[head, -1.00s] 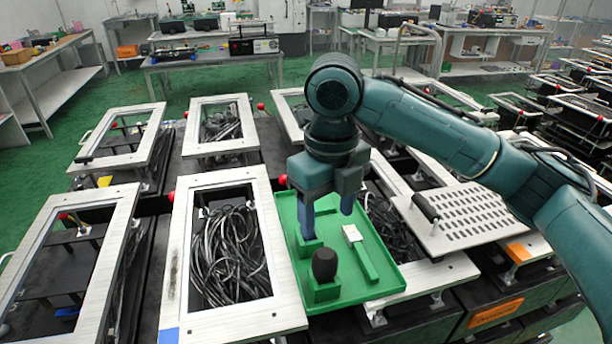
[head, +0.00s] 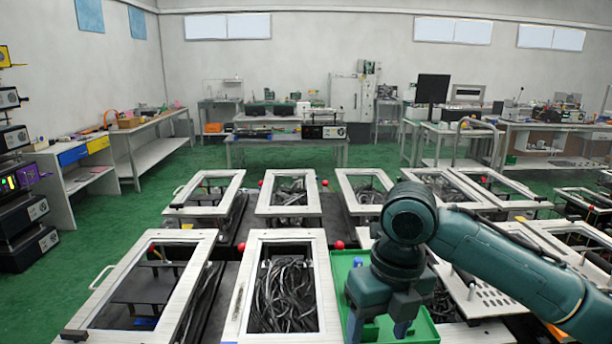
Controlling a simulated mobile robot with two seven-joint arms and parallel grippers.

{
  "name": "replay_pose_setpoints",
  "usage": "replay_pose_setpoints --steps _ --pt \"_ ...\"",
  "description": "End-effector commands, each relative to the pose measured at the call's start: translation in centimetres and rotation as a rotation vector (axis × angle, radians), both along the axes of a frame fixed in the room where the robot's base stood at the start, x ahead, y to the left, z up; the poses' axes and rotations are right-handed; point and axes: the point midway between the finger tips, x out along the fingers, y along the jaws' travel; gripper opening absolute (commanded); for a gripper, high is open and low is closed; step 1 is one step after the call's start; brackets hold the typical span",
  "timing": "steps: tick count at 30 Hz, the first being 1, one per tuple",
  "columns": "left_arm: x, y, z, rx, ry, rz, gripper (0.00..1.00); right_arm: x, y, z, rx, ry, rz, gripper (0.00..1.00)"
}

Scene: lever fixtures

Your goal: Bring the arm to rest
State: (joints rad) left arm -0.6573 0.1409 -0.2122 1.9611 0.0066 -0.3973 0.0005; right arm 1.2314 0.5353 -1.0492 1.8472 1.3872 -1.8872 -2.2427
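My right arm (head: 500,262) comes in from the right, bent at a dark teal joint. Its gripper (head: 379,330) points down over a green tray (head: 341,270), at the bottom of the head view. The two blue-tipped fingers are apart, and I see nothing between them. The gripper covers much of the tray, and the tray's front part is cut off by the picture's lower edge. The black-knobbed lever on the tray is not visible now. My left gripper is not in view.
White-framed bays surround the tray; one (head: 283,290) holds black cables. A perforated plate (head: 475,298) with a black handle lies under my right arm. Red knobs (head: 339,245) stand up between frames. Green floor (head: 110,235) is open at left; benches stand behind.

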Motion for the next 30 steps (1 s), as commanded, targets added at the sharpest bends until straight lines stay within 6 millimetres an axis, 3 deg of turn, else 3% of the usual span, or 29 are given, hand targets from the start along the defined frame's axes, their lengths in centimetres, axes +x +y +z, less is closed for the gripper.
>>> replay_pose_setpoints --steps 8,13,17,23,26,30 --pt "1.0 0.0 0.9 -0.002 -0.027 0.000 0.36 0.4 5.2 -6.4 0.280 0.036 -0.416 0.62" --pt "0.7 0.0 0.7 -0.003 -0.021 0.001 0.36 0.5 8.3 -11.1 0.518 0.126 -0.830 0.62" --pt "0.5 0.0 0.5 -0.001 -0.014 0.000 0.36 0.4 9.3 -14.6 0.696 0.228 -1.201 0.62" --pt "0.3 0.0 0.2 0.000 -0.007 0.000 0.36 -0.8 7.6 -20.4 0.931 0.389 -1.775 0.62" --pt "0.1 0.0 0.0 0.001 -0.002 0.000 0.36 -2.4 5.5 -23.4 1.033 0.454 -2.051 0.62" --pt "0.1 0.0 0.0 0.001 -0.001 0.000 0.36 -5.9 1.5 -27.4 1.164 0.509 -2.399 0.62"
